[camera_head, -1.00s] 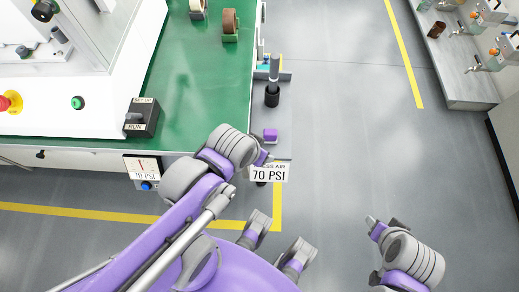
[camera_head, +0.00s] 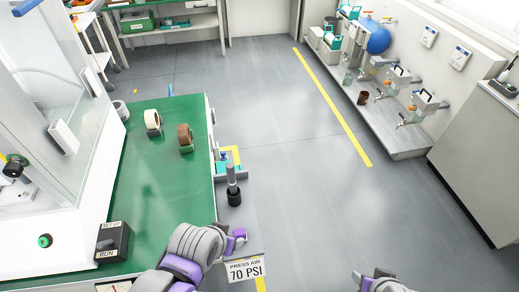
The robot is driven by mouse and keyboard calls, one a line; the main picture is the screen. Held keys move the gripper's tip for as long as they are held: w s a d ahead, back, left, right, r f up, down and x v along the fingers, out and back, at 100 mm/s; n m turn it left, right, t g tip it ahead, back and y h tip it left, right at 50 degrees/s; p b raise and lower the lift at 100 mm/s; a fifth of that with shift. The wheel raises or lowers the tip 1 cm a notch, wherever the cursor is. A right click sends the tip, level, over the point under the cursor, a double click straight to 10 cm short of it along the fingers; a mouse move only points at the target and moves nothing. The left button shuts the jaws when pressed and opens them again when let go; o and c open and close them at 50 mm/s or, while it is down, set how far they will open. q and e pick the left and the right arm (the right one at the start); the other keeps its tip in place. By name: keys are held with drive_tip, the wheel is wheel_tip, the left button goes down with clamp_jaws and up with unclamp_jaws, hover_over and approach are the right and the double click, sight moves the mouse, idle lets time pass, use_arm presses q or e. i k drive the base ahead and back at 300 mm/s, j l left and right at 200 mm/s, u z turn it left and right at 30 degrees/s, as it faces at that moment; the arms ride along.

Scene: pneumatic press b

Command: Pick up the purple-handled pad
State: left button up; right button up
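A small purple block (camera_head: 240,233) shows just beyond my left gripper, above the gauge label. It may be the handle of the pad, but its lower part is hidden and I cannot tell whether the gripper touches it. My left gripper (camera_head: 226,244) reaches in from the bottom left, beside the right edge of the green bench. Its fingers are small and overlapped by the wrist, so their opening is unclear. My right gripper (camera_head: 368,277) is at the bottom edge over the floor, partly cut off, with nothing visible in it.
The green bench (camera_head: 170,195) carries two tape rolls and a SET-UP/RUN switch box (camera_head: 112,242). A dark-based cylinder (camera_head: 233,190) stands off its right edge. A PRESS AIR 70 PSI label (camera_head: 245,268) is near my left gripper. Open floor (camera_head: 310,200) lies to the right.

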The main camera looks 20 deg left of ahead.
sight(239, 232)
drive_tip(key=u, duration=0.95)
drive_tip(key=l+z, duration=0.2)
drive_tip(key=i+l+z, duration=0.1)
drive_tip(key=l+z, duration=0.15)
drive_tip(key=l, duration=0.15)
